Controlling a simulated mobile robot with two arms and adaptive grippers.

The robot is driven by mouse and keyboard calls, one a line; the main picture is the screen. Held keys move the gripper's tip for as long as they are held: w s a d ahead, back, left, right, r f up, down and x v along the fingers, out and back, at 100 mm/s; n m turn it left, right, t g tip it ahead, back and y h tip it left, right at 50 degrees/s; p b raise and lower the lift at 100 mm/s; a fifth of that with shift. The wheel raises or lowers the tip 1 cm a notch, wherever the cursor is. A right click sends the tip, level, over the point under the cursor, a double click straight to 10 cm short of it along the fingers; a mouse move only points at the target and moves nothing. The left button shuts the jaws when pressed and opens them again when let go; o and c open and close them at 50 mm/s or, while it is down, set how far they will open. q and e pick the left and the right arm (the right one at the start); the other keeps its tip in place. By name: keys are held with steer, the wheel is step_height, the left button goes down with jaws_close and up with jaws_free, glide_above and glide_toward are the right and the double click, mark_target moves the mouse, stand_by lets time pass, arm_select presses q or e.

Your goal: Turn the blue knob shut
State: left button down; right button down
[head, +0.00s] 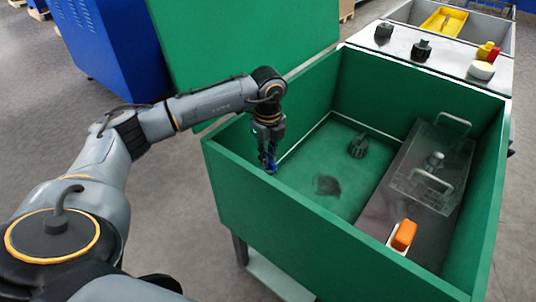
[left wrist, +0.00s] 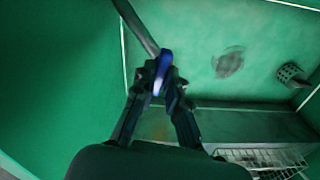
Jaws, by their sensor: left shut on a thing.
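The blue knob (head: 271,167) shows only as a small blue patch at the tip of my left gripper (head: 268,152), inside the green basin near its left wall. In the left wrist view the blue knob (left wrist: 163,66) sits between the two dark fingertips of the left gripper (left wrist: 160,80), which are shut on it. A grey pipe (left wrist: 136,27) runs up to the knob there. The fingers cover much of the knob, so I cannot tell how far it is turned. My right gripper is not in view.
The green basin (head: 290,228) has high walls. Several knobs and blocks stand on the pale counter (head: 400,44) behind.

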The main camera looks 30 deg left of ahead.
arm_select(q)
steer(key=m, duration=0.3)
steer(key=shift+m, duration=0.4)
steer(key=m+p, duration=0.1)
steer(key=m, duration=0.2)
steer(key=shift+m, duration=0.3)
steer(key=m, duration=0.5)
steer(key=shift+m, duration=1.6)
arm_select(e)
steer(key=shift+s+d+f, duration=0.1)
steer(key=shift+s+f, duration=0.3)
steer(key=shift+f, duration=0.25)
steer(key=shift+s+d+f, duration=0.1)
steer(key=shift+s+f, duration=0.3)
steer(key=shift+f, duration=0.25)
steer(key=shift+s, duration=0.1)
arm_select(q)
steer(key=c, duration=1.4)
jaws_free()
steer(key=shift+o, duration=0.2)
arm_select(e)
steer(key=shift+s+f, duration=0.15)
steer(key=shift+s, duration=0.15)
